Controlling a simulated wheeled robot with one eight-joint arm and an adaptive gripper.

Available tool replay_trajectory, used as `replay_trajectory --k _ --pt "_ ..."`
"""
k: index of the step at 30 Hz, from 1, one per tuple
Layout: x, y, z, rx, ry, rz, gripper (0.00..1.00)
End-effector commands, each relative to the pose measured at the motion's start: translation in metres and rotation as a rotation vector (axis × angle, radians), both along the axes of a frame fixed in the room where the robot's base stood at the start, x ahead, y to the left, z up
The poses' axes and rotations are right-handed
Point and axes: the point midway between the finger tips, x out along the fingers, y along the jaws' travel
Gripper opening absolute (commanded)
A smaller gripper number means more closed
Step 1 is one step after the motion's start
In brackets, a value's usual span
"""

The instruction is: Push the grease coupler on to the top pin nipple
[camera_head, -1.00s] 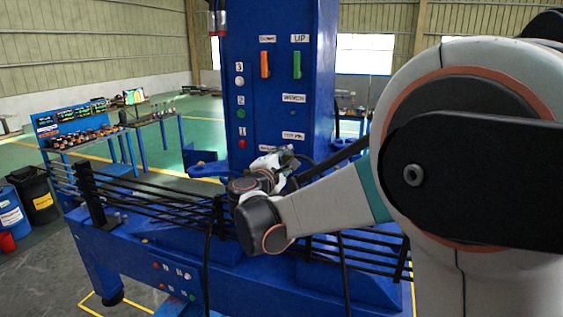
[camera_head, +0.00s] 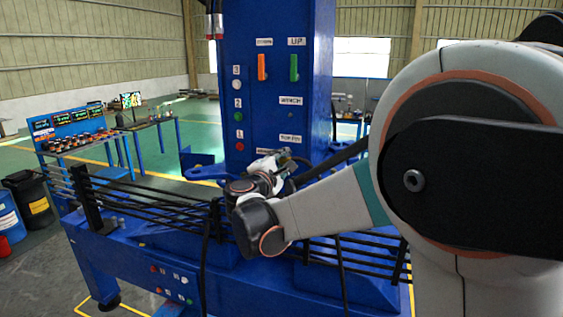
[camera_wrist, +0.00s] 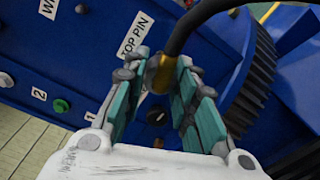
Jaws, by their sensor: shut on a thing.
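The tall blue column (camera_head: 275,70) carries a white TOP PIN label (camera_head: 290,138), which also shows in the wrist view (camera_wrist: 136,36). My gripper (camera_head: 280,161) is at the column face just below that label. In the wrist view its teal-padded fingers (camera_wrist: 162,82) are shut on the grease coupler (camera_wrist: 159,74), a brass-yellow piece with a dark hose (camera_wrist: 190,25) leading up and right. The coupler's front end and the top pin nipple are hidden, so I cannot tell whether they touch.
The WINCH label (camera_head: 291,100) has a small fitting under it. Orange (camera_head: 262,66) and green (camera_head: 295,67) levers are higher up. Black rails (camera_head: 150,205) run along the blue base. In the wrist view a dark ribbed drum (camera_wrist: 255,85) lies close right of the fingers.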

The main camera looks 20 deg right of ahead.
Motion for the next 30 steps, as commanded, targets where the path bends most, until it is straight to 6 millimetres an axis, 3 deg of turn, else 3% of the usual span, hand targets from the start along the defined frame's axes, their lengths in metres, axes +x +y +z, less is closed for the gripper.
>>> replay_trajectory --k 30 --pt "0.014 -0.01 0.0 0.0 0.0 0.0 0.0"
